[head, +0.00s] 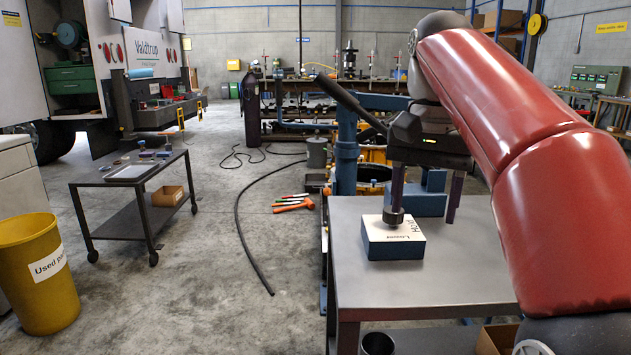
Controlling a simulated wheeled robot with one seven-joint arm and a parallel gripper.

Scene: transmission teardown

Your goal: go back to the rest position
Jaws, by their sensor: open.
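My gripper (424,208) hangs over the grey metal bench (450,290) at the right, pointing down, with its two purple-tinted fingers spread apart. A block with a white top and blue sides (395,250), its top lettered with words like "Lower" and "Hold", lies on the bench below it. A small dark round piece (393,216) shows at the block's top, just under the left finger; I cannot tell whether they touch. My red arm reaches in from the right and hides part of the bench.
A blue press-like stand (346,155) with a long dark lever (348,103) rises close behind the bench. A dark wheeled cart (128,173) and a yellow bin (38,275) stand at the left. Orange-handled tools (293,205) and a hose (241,225) lie on the otherwise open floor.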

